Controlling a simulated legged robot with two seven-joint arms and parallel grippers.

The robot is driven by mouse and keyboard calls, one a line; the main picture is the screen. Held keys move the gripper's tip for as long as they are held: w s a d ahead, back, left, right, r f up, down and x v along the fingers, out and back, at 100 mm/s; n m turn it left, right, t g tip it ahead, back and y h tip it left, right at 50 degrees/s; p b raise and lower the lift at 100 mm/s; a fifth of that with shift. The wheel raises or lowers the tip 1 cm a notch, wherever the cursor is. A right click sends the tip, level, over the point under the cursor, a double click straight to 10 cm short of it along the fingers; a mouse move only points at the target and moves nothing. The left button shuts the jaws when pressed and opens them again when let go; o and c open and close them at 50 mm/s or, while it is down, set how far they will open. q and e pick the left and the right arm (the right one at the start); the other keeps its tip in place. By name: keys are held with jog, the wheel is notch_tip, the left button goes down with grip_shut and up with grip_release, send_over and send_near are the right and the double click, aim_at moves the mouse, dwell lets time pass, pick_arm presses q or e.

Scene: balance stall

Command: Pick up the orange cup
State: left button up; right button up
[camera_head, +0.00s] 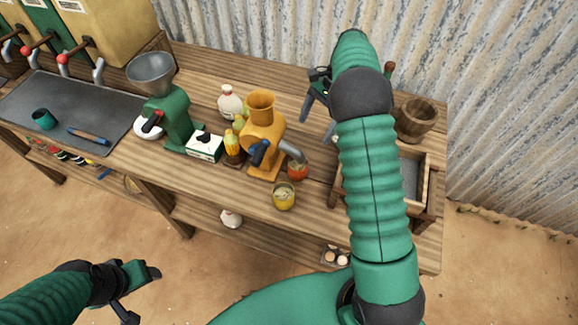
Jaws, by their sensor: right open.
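The orange cup (298,171) is small and stands on the wooden bench under the spout of the orange grinder (262,135). The spout covers part of its top. My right gripper (318,112) is open over the back of the bench, behind and a little right of the cup, apart from it. My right arm hides part of that gripper and the bench to the right. My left gripper (143,292) is at the lower left, in front of the bench and far from the cup. Its fingers are spread and nothing shows between them.
A yellow cup (284,196) stands just in front of the orange cup. A green grinder (170,118), a white box (205,147) and a white bottle (230,102) stand to the left. A wooden bucket (416,119) and a wooden tray (426,180) are at the right.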

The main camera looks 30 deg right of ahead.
aim_at(301, 166)
jog(key=f, duration=1.1)
jog(key=shift+a+f, duration=0.25)
jog(key=shift+a, duration=0.15)
jog(key=a+f, duration=0.1)
jog(key=a+f+p, duration=0.1)
jog(key=a+f, duration=0.1)
jog(key=a, duration=0.1)
jog(key=shift+s+f, duration=0.3)
jog(key=shift+s, duration=0.05)
jog(key=shift+f, duration=0.9)
jog(key=shift+d+f, duration=0.15)
jog(key=shift+d, duration=0.3)
jog(key=shift+c, duration=1.3)
jog(key=shift+a, duration=0.3)
jog(key=c, duration=1.2)
pick_arm(q)
jog(key=shift+d+r, duration=0.5)
jog(key=shift+d, duration=0.1)
pick_arm(e)
jog(key=shift+d, duration=0.2)
jog(key=shift+c, duration=0.4)
